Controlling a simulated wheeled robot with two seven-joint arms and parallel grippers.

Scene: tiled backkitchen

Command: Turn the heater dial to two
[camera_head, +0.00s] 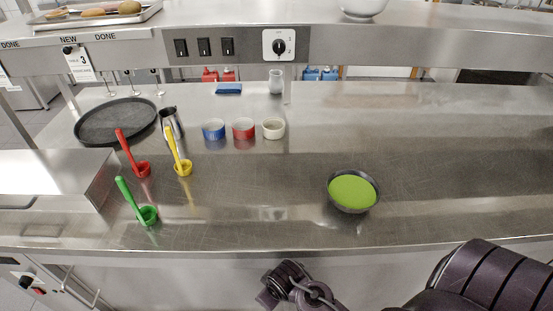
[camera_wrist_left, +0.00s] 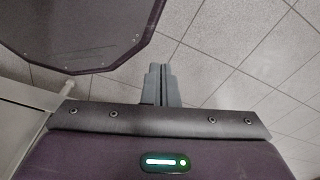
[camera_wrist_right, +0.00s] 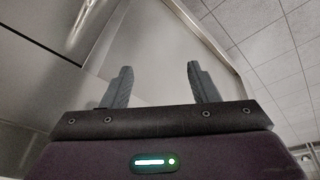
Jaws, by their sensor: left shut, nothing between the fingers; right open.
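The heater dial (camera_head: 279,47) is a black knob on a white square plate, set in the steel front of the raised shelf at the back of the counter. Its markings are too small to read. My left gripper (camera_wrist_left: 159,84) shows in the left wrist view, shut and empty, over a tiled floor. My right gripper (camera_wrist_right: 158,82) shows in the right wrist view, open and empty, near steel panels. In the head view a dark purple arm part of mine is at the lower right, below the counter's front edge. Both grippers appear well away from the dial.
Black switches (camera_head: 204,47) sit left of the dial. A glass jar (camera_head: 276,82) stands below it. Coloured ramekins (camera_head: 243,129), a metal jug (camera_head: 171,122), ladles (camera_head: 147,215) and a bowl of green soup (camera_head: 352,191) stand on the counter. The counter's right side is clear.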

